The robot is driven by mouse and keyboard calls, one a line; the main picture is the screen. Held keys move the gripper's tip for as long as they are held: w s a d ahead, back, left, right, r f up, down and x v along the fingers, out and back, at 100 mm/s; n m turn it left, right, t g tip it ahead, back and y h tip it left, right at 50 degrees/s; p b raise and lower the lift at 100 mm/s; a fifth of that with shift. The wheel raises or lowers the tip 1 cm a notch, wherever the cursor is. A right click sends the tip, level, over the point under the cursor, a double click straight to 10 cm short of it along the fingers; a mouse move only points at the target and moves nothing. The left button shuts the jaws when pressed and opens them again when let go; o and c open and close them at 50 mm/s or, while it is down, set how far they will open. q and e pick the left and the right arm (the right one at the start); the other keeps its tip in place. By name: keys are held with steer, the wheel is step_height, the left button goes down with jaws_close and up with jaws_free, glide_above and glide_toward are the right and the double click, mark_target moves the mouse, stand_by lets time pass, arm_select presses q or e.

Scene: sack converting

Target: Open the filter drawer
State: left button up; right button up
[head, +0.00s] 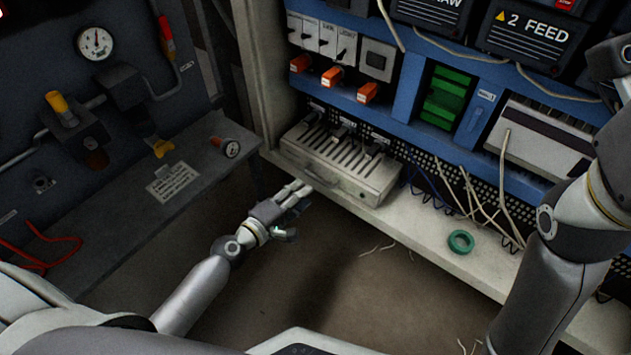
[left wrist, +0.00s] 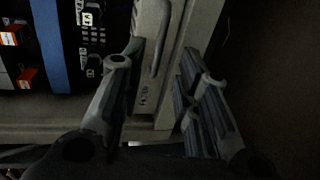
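The filter drawer looks to be the grey slotted metal unit (head: 340,160) on the cabinet's lower shelf in the head view. It seems closed. Its front face, with a bar handle (left wrist: 160,38), shows in the left wrist view. My left gripper (head: 297,191) is at the left front of the unit, low by the shelf edge. In the left wrist view (left wrist: 160,62) its two fingers are spread wide, with the drawer front and handle showing between and beyond them. I cannot tell whether a finger touches anything. My right arm rises at the right; its gripper is not in view.
A pale shelf edge (head: 420,238) runs in front of the unit, with a green tape roll (head: 461,242) and loose wires (head: 470,195) to the right. A dark panel with a gauge (head: 95,44) and ledge (head: 140,200) stands left. The floor between is mostly clear.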

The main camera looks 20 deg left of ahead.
arm_select(q)
steer(key=b+x, duration=0.1)
steer(key=x, duration=0.6)
steer(key=shift+w, duration=0.15)
jaws_close()
